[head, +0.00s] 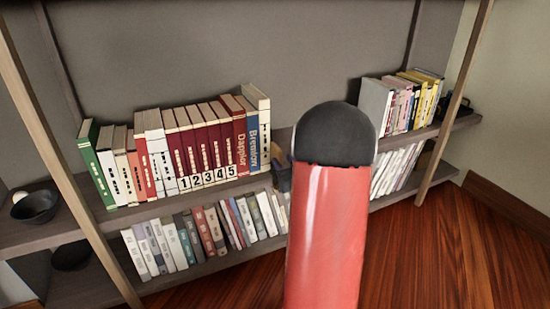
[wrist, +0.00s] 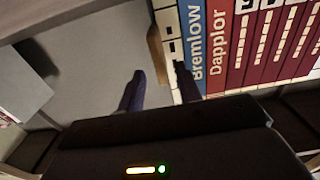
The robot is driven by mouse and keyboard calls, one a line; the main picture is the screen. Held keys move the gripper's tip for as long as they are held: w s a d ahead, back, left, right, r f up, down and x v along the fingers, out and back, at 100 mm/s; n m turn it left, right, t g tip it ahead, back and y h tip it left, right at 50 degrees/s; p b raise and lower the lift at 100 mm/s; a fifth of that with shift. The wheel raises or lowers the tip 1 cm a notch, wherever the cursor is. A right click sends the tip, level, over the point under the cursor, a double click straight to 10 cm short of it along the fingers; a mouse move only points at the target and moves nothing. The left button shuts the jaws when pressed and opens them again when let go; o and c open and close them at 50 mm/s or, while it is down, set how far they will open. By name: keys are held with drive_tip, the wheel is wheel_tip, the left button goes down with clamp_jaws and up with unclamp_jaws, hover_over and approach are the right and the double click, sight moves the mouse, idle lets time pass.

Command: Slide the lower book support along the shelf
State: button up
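A tan upright piece (wrist: 156,52), which looks like a book support, stands beside the white end book (wrist: 168,28) of the numbered row in the wrist view. A small part of a tan piece (head: 281,158) shows at the right end of that row in the head view. My gripper (wrist: 159,82) is open, its two dark fingers apart, one on each side of the tan piece's near end. The right finger is close to the white book; I cannot tell if it touches. In the head view my red arm hides most of my gripper and this spot.
Upper-shelf books (head: 195,145) stand left of my arm; more books (head: 408,103) with a grey panel (head: 375,103) stand right. A dark bowl (head: 35,206) sits far left. Wooden posts (head: 455,110) frame the shelves.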

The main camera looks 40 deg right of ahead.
sight(281, 158)
drive_tip(key=shift+x, duration=2.25)
drive_tip(key=shift+c, duration=0.4)
clamp_jaws()
